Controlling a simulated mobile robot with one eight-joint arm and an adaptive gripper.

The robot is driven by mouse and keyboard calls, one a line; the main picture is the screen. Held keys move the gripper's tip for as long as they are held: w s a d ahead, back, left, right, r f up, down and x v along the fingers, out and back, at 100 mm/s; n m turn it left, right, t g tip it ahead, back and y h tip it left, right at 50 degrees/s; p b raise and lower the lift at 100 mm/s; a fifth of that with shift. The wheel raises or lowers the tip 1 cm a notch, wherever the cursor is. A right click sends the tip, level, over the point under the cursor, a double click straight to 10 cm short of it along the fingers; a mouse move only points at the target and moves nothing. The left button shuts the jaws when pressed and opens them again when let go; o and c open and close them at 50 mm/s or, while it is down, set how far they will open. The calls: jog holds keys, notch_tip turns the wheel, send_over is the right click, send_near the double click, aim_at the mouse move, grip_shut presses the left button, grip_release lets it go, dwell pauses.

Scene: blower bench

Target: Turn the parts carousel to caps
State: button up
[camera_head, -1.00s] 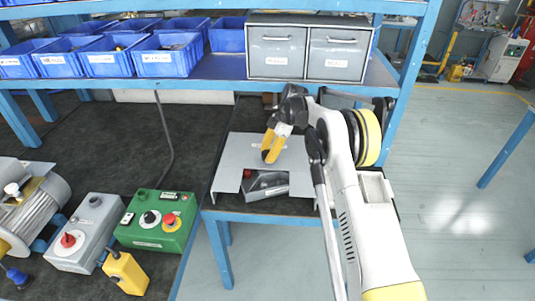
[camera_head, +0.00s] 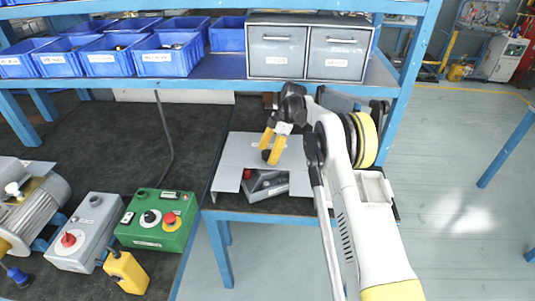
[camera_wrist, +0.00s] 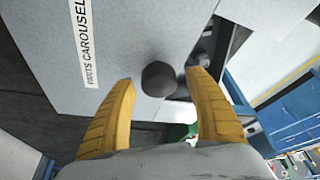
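The parts carousel shows as a grey panel (camera_head: 234,160) on the small blue-framed stand, with a cutout at its front. In the wrist view the panel (camera_wrist: 112,84) carries the label "PARTS CAROUSEL". A dark round knob (camera_wrist: 158,78) stands by the panel's edge in that view, between my fingertips with gaps on both sides. My gripper (camera_head: 270,154) is over the panel, yellow fingers apart and pointing down; it also shows in the wrist view (camera_wrist: 162,77), open and empty. The knob is hidden in the head view, and I cannot read any caps position.
A grey box with a red button (camera_head: 265,186) sits in the cutout. Grey drawers (camera_head: 309,50) and blue bins (camera_head: 165,55) fill the shelf behind. A green control box (camera_head: 156,221) and a grey control box (camera_head: 85,233) stand left. Open floor lies right.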

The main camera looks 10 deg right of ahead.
jog(key=v, duration=0.7)
jog(key=shift+r, duration=0.3)
